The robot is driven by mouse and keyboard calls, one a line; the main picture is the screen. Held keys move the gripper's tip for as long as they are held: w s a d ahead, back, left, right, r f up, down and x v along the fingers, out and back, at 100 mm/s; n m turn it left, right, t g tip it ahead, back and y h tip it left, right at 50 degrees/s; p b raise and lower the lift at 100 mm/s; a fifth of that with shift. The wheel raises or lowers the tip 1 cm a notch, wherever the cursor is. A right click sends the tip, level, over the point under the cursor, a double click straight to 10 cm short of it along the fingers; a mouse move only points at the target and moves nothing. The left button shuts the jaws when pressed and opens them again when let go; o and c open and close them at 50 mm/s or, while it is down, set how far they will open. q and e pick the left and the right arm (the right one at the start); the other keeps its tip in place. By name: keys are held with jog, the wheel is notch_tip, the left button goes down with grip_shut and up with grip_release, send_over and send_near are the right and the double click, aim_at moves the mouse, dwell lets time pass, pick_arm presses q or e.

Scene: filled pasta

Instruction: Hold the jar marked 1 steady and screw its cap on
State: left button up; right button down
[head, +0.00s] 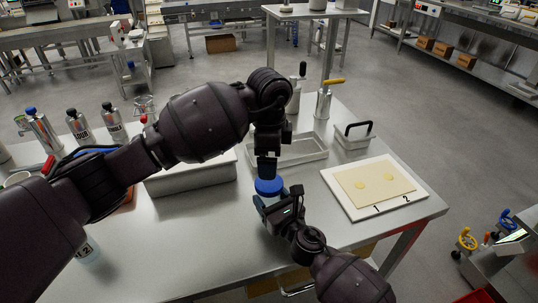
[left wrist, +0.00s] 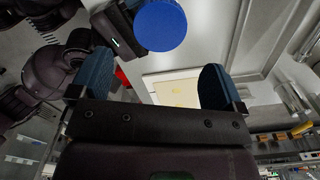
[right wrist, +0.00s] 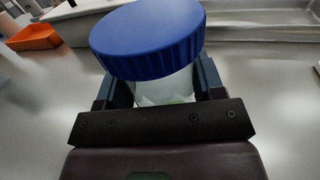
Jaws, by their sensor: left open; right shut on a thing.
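A jar with a blue cap (head: 269,186) stands near the middle of the table's front part. My right gripper (head: 279,203) is shut on the jar's body from the front. In the right wrist view the blue cap (right wrist: 148,38) sits over the mouth of the clear jar (right wrist: 165,88), above the fingers; how tightly it sits I cannot tell. The jar's number is hidden. My left gripper (head: 267,172) is open and points down just above the cap. In the left wrist view the cap (left wrist: 160,25) lies beyond and between the open fingers, apart from them.
A second jar marked 2 (head: 88,249) stands at the front left, partly behind my left arm. A white board (head: 357,206) with a pasta sheet marked 1 and 2 lies at right. A shallow metal tray (head: 300,158) and a handled press (head: 354,138) stand behind. Several bottles stand back left.

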aim_at(269, 182)
pick_arm(q)
jog(key=shift+f, duration=0.15)
jog(key=shift+f, duration=3.85)
jog(key=shift+c, duration=0.3)
